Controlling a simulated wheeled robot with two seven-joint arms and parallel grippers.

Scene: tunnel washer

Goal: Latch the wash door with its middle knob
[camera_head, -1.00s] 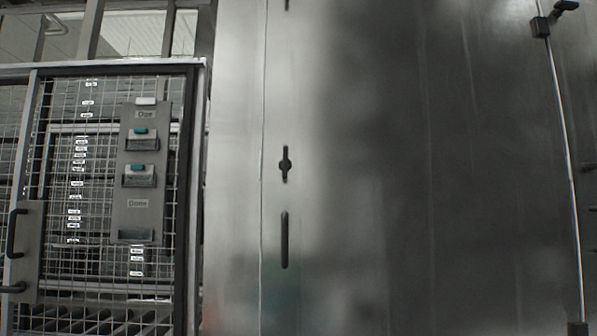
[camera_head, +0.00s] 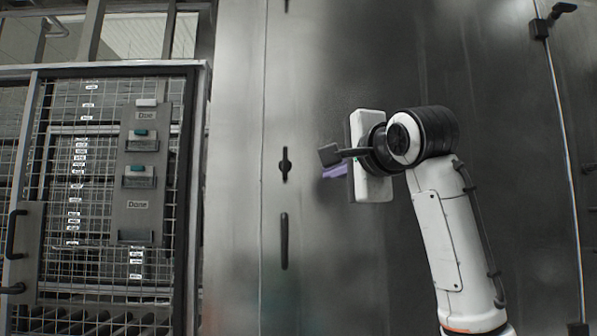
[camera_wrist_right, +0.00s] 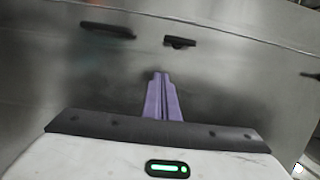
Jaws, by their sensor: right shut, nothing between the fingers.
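The wash door is a tall grey steel panel (camera_head: 235,250) with a vertical seam. Its middle knob (camera_head: 285,164) is a small dark wing knob, standing upright in the head view. In the right wrist view the knob (camera_wrist_right: 180,42) shows beyond the fingers, beside the longer handle bar (camera_wrist_right: 108,30). My right gripper (camera_head: 325,173) has purple fingers, pointing left toward the knob, to its right and apart from it. The fingers (camera_wrist_right: 162,78) are shut and empty in the wrist view. My left gripper is not in view.
A dark vertical handle bar (camera_head: 284,241) sits below the knob. Another dark fitting (camera_head: 287,5) is at the top edge. A wire mesh gate (camera_head: 95,270) with a card board (camera_head: 142,210) stands on the left. Dark fittings (camera_head: 540,28) line a right-hand seam.

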